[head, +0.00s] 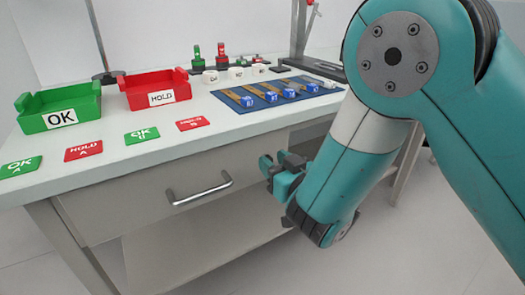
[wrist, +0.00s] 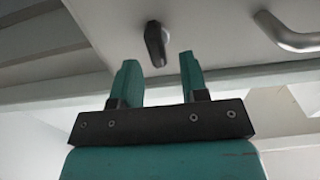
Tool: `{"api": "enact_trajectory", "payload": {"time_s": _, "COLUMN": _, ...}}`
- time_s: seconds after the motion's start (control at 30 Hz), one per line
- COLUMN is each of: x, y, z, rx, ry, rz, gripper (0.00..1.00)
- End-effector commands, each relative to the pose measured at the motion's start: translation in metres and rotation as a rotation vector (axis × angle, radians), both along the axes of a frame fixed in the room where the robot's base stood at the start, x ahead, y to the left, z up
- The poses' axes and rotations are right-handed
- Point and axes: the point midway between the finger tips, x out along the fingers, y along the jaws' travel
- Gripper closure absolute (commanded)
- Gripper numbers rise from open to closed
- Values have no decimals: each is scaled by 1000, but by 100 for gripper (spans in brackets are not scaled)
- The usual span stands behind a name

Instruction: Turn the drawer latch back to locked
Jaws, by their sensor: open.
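The drawer latch (wrist: 155,42) is a small dark knob on the pale drawer front (head: 130,203). In the wrist view it stands nearly upright in the picture, slightly tilted. My gripper (wrist: 160,62) is open, with its two teal fingers pointing at the drawer front. The latch lies just beyond the fingertips, in line with the gap between them, and nothing is held. In the head view my gripper (head: 277,166) is at the right part of the drawer front and hides the latch. Whether the fingers touch the latch cannot be told.
A metal bar handle (head: 200,190) is on the drawer, also in the wrist view (wrist: 285,35). On the table above stand a green OK tray (head: 60,108), a red HOLD tray (head: 153,88), several flat tags, white cups and a blue mat (head: 262,104).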

Motion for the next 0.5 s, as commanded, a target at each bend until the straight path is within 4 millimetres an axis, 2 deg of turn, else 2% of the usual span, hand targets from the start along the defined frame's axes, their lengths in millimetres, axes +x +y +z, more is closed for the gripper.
{"api": "enact_trajectory", "payload": {"time_s": 0.37, "x": 4, "y": 1, "z": -1, "rx": 0, "ry": 0, "rz": -6, "gripper": 60}}
{"api": "enact_trajectory", "payload": {"time_s": 0.4, "x": 4, "y": 1, "z": -1, "rx": 0, "ry": 0, "rz": -6, "gripper": 62}}
{"api": "enact_trajectory", "payload": {"time_s": 0.5, "x": 4, "y": 1, "z": -1, "rx": 0, "ry": 0, "rz": -6, "gripper": 85}}
